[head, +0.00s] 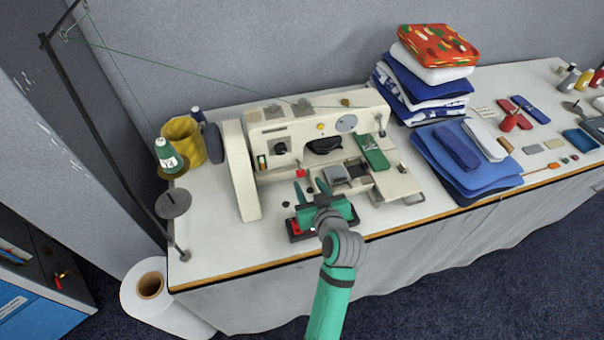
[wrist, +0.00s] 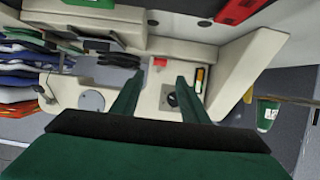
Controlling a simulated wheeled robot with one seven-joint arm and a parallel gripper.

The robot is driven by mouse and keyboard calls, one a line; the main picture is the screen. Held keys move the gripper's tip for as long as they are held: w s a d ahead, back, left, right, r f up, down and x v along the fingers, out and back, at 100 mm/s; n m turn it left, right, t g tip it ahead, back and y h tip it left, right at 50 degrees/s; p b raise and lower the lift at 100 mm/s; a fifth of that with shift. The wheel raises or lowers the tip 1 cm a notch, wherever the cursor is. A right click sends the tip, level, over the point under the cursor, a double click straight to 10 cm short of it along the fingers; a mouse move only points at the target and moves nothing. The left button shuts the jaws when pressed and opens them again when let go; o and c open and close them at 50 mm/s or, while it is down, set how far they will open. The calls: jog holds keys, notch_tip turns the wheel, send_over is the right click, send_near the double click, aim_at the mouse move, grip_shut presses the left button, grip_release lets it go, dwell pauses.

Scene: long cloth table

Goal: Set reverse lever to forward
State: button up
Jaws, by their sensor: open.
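The cream sewing machine (head: 243,180) stands on the white table. A small red tab (head: 301,173), which looks like the reverse lever, sticks out low on its front, right of the dark round dial (head: 281,148). I cannot tell its setting. The wrist view shows the red tab (wrist: 160,62) and the dial (wrist: 171,99) between the fingers. My green gripper (head: 311,189) is open and empty in front of the machine. Its fingers point toward the machine and appear apart from the tab. In the wrist view the open gripper (wrist: 160,80) spans the machine front.
A red-and-black item (head: 294,229) is partly hidden beneath my gripper. A green item (head: 372,152) leans on the machine's right side. Folded cloth (head: 428,88) is stacked to the right. A thread stand (head: 174,204) and yellow spool (head: 183,140) stand left. Bare table lies front left.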

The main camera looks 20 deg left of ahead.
aim_at(300, 170)
jog(key=x, duration=0.8)
jog(key=shift+c, duration=0.6)
grip_shut()
